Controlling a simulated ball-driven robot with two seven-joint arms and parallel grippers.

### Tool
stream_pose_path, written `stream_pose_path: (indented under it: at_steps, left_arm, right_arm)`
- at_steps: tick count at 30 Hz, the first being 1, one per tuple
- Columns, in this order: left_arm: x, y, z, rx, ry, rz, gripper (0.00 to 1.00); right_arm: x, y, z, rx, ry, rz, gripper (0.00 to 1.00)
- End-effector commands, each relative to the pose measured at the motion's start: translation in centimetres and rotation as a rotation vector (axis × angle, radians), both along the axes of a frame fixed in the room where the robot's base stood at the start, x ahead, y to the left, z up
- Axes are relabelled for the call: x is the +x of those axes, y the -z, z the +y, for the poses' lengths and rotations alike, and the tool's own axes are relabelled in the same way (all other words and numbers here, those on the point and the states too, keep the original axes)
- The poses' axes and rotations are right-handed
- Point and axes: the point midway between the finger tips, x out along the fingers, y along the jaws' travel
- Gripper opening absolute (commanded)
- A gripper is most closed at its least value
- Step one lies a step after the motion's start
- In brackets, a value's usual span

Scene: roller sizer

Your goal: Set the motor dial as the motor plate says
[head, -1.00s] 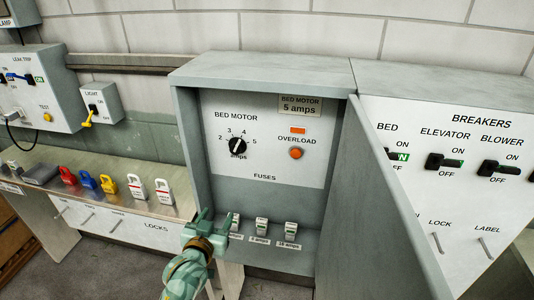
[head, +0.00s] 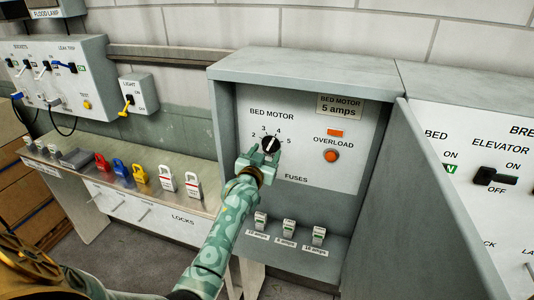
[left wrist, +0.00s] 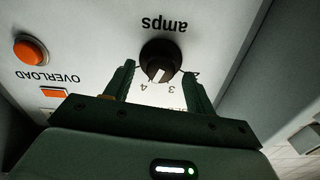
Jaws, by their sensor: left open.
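The motor plate (head: 340,106) on the open cabinet's panel reads "BED MOTOR 5 amps". The black motor dial (head: 270,144) is left of it, with numbers 2 to 5 around it. In the left wrist view the dial (left wrist: 160,60) shows upside down, and its white mark appears to point near 4. My left gripper (head: 260,158) is at the dial, partly covering it. In the left wrist view the left gripper (left wrist: 160,72) is open, one finger on each side of the dial; I cannot tell whether they touch it. My right gripper is out of view.
The open cabinet door (head: 425,200) stands to the right of the panel. The overload button (head: 331,156) is right of the dial. Several fuses (head: 289,228) stand below. Coloured locks (head: 121,168) sit on the bench at left.

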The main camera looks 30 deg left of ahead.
Motion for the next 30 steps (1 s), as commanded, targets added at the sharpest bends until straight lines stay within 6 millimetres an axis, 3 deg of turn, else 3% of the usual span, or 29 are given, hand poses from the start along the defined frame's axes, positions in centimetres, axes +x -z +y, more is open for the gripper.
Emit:
stream_pose_path:
  at_steps: [4, 12, 13, 18, 30]
  left_arm:
    - [1.07, 0.03, 0.3, 0.001, 0.0, 0.0, 0.55]
    - [1.26, -0.04, 0.33, 0.0, 0.0, 0.0, 0.55]
    - [1.25, -0.03, 0.32, 0.0, 0.0, 0.0, 0.53]
    - [1.23, -0.01, 0.32, 0.0, 0.0, 0.0, 0.1]
    - [1.23, -0.08, 0.28, 0.06, 0.001, 0.016, 0.11]
  right_arm:
    - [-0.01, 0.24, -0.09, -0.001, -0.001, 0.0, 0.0]
    - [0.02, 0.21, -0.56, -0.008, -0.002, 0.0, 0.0]
    - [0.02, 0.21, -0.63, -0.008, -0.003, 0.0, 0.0]
    - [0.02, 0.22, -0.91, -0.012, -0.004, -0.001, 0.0]
    - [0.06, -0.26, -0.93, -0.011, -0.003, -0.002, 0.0]
